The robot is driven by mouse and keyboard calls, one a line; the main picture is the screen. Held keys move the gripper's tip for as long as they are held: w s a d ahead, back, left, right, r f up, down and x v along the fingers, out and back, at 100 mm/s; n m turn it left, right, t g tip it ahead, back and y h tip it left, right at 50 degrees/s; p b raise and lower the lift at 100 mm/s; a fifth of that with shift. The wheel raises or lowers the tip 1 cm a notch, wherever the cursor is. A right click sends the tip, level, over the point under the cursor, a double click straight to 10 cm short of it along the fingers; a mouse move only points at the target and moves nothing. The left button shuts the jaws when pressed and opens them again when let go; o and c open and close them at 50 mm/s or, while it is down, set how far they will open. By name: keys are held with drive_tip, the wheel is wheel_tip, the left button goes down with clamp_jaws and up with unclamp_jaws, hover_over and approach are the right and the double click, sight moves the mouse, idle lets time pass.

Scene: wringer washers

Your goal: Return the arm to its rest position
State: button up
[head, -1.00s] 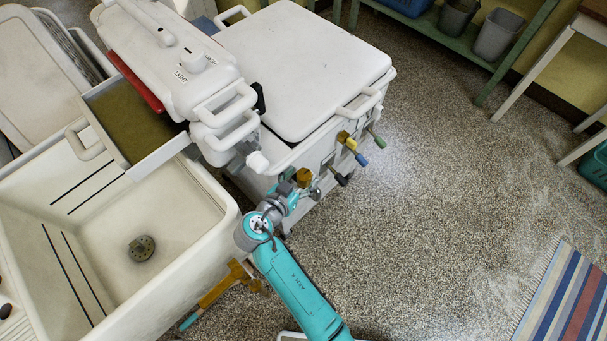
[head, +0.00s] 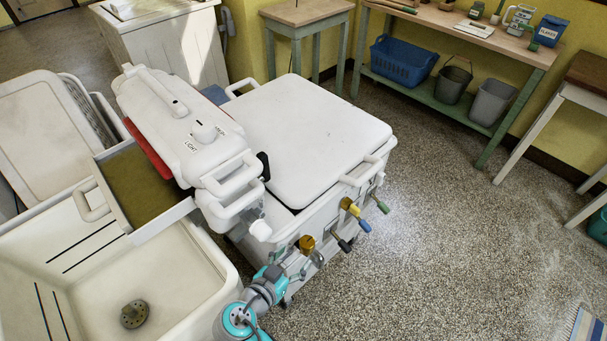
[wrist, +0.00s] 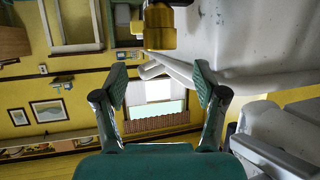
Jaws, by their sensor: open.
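My gripper (wrist: 162,88) is open and empty in the wrist view, with its two green-padded fingers spread apart. A brass knob (wrist: 160,27) of the washer shows just beyond and above the fingertips there. In the head view my arm's wrist is at the bottom, in front of the white washer (head: 300,125), close to its front with the levers. The gripper's fingers cannot be made out clearly in that view.
The white wringer head (head: 175,115) stands over the washer's left side. A drawer-like tray (head: 160,232) and a sink (head: 190,270) are at the left. A green shelf bench (head: 487,152) is at the back.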

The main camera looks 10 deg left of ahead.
drive_tip(key=shift+d+f, duration=0.1)
drive_tip(key=s+d+f+n+g+y, duration=0.1)
drive_tip(key=s+d+f+n+y, duration=0.1)
drive_tip(key=s+d+f, duration=0.4)
drive_tip(key=s+d+f+n+y, duration=0.2)
drive_tip(key=d+f+n, duration=0.15)
drive_tip(key=d, duration=0.55)
drive_tip(key=s+d+r+y, duration=0.1)
drive_tip(key=s+d, duration=0.2)
drive_tip(key=s, duration=0.2)
drive_tip(key=s+d+y, duration=0.1)
drive_tip(key=s+d, duration=0.2)
drive_tip(key=s, duration=0.3)
drive_tip(key=s+d+r+t, duration=0.1)
drive_tip(key=s+d+r, duration=0.1)
drive_tip(key=s+r, duration=0.5)
drive_tip(key=s+d+r+t, duration=0.2)
drive_tip(key=s+r, duration=0.5)
drive_tip(key=r, duration=0.5)
drive_tip(key=shift+d+r+m+h, duration=0.25)
drive_tip(key=shift+d+m+h, duration=0.2)
drive_tip(key=shift+d, duration=0.3)
